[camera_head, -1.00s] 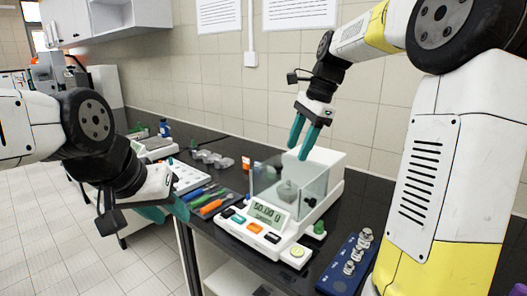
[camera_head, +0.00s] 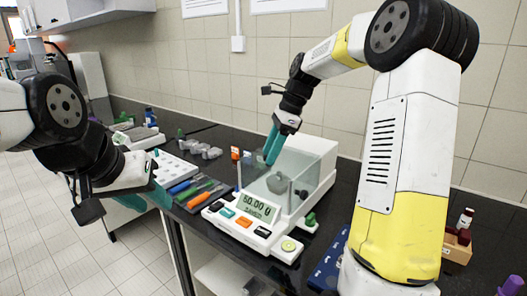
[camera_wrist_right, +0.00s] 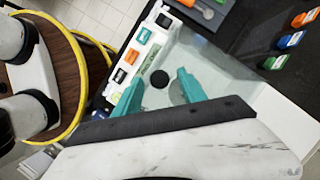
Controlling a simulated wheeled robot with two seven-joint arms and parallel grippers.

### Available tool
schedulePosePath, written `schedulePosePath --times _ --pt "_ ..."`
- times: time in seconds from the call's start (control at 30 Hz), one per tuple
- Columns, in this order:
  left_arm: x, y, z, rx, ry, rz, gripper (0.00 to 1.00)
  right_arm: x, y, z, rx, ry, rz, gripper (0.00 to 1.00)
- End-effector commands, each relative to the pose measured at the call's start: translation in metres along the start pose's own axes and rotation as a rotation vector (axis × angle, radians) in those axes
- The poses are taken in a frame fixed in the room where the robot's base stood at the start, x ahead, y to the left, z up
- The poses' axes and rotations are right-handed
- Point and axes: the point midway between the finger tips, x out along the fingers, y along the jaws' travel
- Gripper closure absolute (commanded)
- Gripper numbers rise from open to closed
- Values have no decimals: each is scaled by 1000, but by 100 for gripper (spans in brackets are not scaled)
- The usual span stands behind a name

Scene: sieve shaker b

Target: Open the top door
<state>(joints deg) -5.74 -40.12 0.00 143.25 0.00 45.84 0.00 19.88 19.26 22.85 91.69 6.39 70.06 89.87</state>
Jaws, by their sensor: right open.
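The balance (camera_head: 235,232) stands on the black bench, with a white body, a display reading about 50.00 and a clear glass chamber (camera_head: 312,182). A grey metal weight (camera_head: 278,184) sits inside. The chamber's top door is clear and hard to make out; how far it is open cannot be told. My right gripper (camera_head: 271,146) points down at the chamber top, fingers parted and empty. In the right wrist view its teal fingers (camera_wrist_right: 158,92) straddle a dark round spot (camera_wrist_right: 159,78). Contact with the glass cannot be judged. My left gripper (camera_head: 160,192) is low at the left, away from the balance.
Coloured-handled tools (camera_head: 190,190) lie left of the balance, near a white tray (camera_head: 172,167) and several clear dishes (camera_head: 203,150). A blue case (camera_head: 328,262) lies right of it. A small brown box (camera_head: 456,248) with bottles stands far right. The tiled wall is behind.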

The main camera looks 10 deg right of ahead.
Motion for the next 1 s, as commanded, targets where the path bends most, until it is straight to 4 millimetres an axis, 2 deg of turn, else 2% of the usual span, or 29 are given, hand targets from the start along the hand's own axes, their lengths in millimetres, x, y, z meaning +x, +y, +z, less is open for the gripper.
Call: schedulePosePath --times 0.2,0.4,0.47,1.0 --pt "0 0 0 0 0 0 64 0 0 0 0 0 0 51" --pt "0 0 0 0 0 0 64 0 0 0 -1 1 0 91" --pt "0 0 0 0 0 0 64 0 0 0 -1 0 0 100" --pt "0 0 0 0 0 0 64 0 0 0 -1 0 0 100"
